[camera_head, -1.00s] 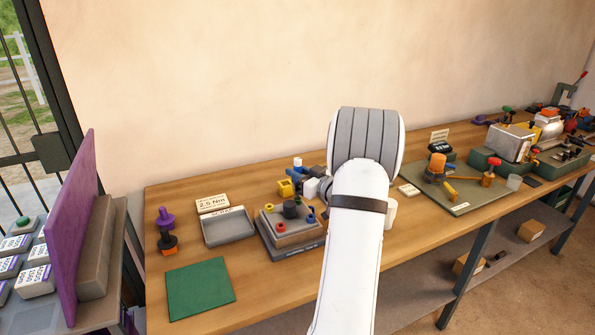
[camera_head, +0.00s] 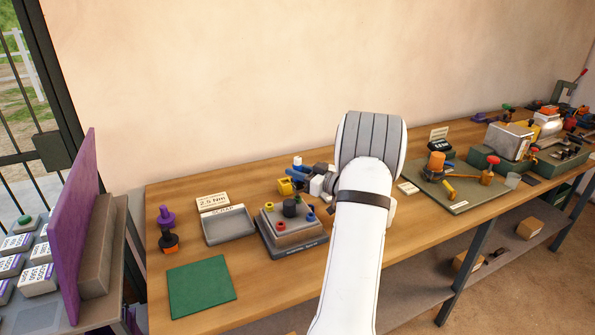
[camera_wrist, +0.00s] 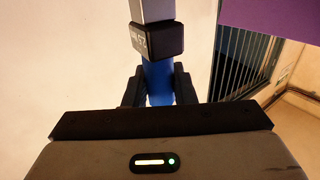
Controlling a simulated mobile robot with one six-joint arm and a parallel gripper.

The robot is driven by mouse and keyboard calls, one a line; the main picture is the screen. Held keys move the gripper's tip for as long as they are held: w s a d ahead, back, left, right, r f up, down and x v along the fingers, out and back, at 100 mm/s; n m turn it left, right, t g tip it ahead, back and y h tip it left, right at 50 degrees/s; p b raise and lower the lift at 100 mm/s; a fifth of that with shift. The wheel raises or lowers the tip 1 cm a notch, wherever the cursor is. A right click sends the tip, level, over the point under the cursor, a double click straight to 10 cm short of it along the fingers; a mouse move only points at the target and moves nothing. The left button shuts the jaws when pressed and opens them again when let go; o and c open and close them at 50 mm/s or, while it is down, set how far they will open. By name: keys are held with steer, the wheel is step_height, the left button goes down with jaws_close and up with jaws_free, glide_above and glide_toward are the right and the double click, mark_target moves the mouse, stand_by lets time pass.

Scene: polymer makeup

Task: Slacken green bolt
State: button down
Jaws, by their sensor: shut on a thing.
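My gripper (camera_wrist: 158,82) is shut on a blue-handled tool (camera_wrist: 159,84) with a black collar and a grey end. In the head view, the blue handle (camera_head: 321,169) shows left of my white arm, above the bench; my arm covers most of the gripper. A stepped grey fixture (camera_head: 290,241) stands in front and to the left, apart from the tool. It carries a black knob (camera_head: 290,208) and small yellow, red and blue bolt heads. I cannot make out a green bolt clearly there; it is too small or hidden.
A grey tray (camera_head: 228,228) with a label card behind it and a green mat (camera_head: 201,286) lie left of the fixture. A purple-topped piece (camera_head: 166,217) stands further left. A yellow block (camera_head: 286,187) sits behind the fixture. A board (camera_head: 465,191) with orange parts lies right.

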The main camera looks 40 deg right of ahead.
steer(key=shift+n+g+y+p, duration=0.45)
steer(key=shift+n+g+y, duration=0.35)
steer(key=shift+y, duration=0.6)
steer(key=shift+n, duration=0.3)
steer(key=c, duration=1.1)
jaws_free()
steer(key=shift+s, duration=0.1)
steer(key=b+v, duration=0.1)
steer(key=v, duration=0.6)
steer(key=shift+s+d+f, duration=0.1)
steer(key=shift+s+d, duration=0.15)
